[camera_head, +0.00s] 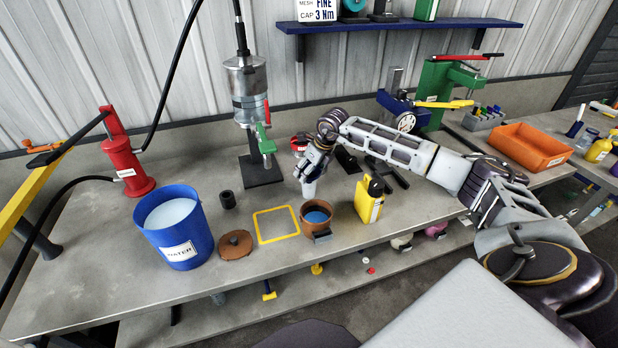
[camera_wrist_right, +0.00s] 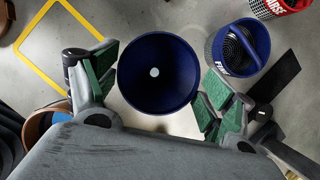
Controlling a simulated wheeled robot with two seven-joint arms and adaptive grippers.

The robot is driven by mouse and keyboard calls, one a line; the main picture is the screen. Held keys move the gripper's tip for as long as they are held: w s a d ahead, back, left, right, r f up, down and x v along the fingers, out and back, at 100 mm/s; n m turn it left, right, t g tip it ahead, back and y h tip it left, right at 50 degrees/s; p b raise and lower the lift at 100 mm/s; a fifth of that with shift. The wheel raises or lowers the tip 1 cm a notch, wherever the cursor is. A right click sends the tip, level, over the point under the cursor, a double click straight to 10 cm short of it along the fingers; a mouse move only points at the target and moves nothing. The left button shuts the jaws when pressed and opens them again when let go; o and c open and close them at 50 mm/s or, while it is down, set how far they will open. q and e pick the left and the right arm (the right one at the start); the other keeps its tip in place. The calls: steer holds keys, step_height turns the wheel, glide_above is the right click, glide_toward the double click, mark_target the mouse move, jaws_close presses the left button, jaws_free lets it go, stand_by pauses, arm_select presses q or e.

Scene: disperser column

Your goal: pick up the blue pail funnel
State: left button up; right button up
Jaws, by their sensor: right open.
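The blue pail funnel (camera_wrist_right: 158,88) shows in the right wrist view as a round dark blue bowl with a pale hole at its centre. My right gripper (camera_head: 310,172) is open, with its green-padded fingers on either side of the funnel; it also shows in the right wrist view (camera_wrist_right: 160,80). I see no grip on the funnel, and a small gap seems to show at each side. In the head view the funnel is not clearly made out under the gripper. My left gripper is not in view.
A blue strainer marked FINE (camera_wrist_right: 236,45) stands close to the right finger, with a red one (camera_wrist_right: 270,6) beyond. A yellow square (camera_head: 278,224), a brown pot (camera_head: 318,213), a yellow bottle (camera_head: 368,203) and a blue water pail (camera_head: 180,240) are nearby.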

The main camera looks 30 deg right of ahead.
steer(key=c, duration=0.3)
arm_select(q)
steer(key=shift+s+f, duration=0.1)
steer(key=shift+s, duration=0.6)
arm_select(e)
steer(key=shift+s, duration=0.1)
steer(key=c, duration=0.6)
steer(key=shift+r, duration=0.1)
steer(key=shift+r+p, duration=0.4)
steer(key=shift+r, duration=0.05)
steer(key=shift+c, duration=0.4)
step_height(320, 180, up, 7)
steer(key=p, duration=0.3)
steer(key=shift+f, duration=0.1)
steer(key=c, duration=0.4)
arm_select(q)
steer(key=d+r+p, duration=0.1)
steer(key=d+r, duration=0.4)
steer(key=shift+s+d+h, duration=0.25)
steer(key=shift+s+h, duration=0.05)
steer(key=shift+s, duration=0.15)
arm_select(e)
step_height(320, 180, up, 2)
steer(key=shift+r, duration=0.1)
steer(key=shift+c, duration=0.2)
